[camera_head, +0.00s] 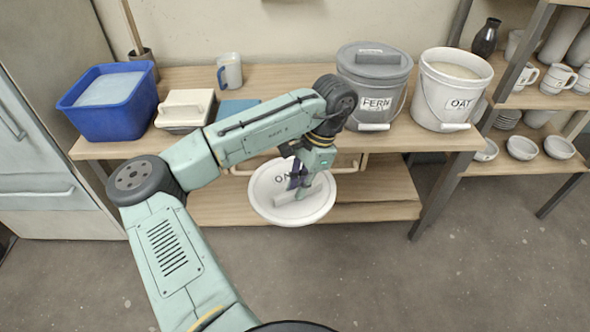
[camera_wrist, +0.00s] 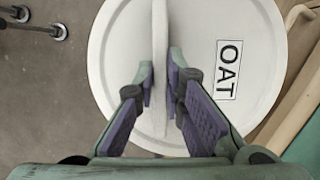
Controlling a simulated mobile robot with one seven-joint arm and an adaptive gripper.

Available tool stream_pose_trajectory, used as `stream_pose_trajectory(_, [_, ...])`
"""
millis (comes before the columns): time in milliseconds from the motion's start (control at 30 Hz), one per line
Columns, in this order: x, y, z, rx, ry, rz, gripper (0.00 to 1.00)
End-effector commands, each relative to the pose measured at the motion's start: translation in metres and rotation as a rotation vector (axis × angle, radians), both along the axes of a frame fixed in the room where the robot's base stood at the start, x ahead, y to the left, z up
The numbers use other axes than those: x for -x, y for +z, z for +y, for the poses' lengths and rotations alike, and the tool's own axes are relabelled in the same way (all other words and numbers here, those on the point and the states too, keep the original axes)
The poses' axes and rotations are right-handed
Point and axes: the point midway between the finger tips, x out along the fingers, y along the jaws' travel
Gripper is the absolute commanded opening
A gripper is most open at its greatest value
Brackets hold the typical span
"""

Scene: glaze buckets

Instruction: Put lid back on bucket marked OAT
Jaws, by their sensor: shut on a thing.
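The white bucket marked OAT (camera_head: 455,90) stands upright and uncovered at the right end of the table, filled with pale material. My gripper (camera_head: 300,188) is shut on the upright handle of the round white lid (camera_head: 273,208). The lid is held in front of the table edge, left of the bucket and apart from it. In the wrist view, the two fingers (camera_wrist: 168,95) pinch the flat handle, and the lid (camera_wrist: 120,50) shows its OAT label on the right.
A grey lidded bucket marked FERN (camera_head: 374,80) stands just left of the OAT bucket. A blue tub (camera_head: 118,125), a white lidded box (camera_head: 183,110) and a mug (camera_head: 229,72) are on the table's left. Shelves with pottery (camera_head: 540,85) stand at the right.

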Motion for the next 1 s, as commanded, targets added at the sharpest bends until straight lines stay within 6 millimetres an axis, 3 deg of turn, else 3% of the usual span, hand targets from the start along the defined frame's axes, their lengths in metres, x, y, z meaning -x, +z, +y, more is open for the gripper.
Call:
stream_pose_trajectory(33, [-0.004, -0.025, -0.005, 0.004, 0.084, 0.012, 0.0])
stream_pose_trajectory(300, [-0.036, -0.163, -0.026, 0.0, 0.648, 0.015, 0.0])
stream_pose_trajectory(500, [-0.055, -0.236, -0.037, -0.004, 0.954, 0.01, 0.0])
stream_pose_trajectory(700, [-0.068, -0.287, -0.044, -0.004, 1.165, 0.007, 0.0])
stream_pose_trajectory(1000, [-0.073, -0.278, -0.05, 0.016, 1.143, -0.003, 0.0])
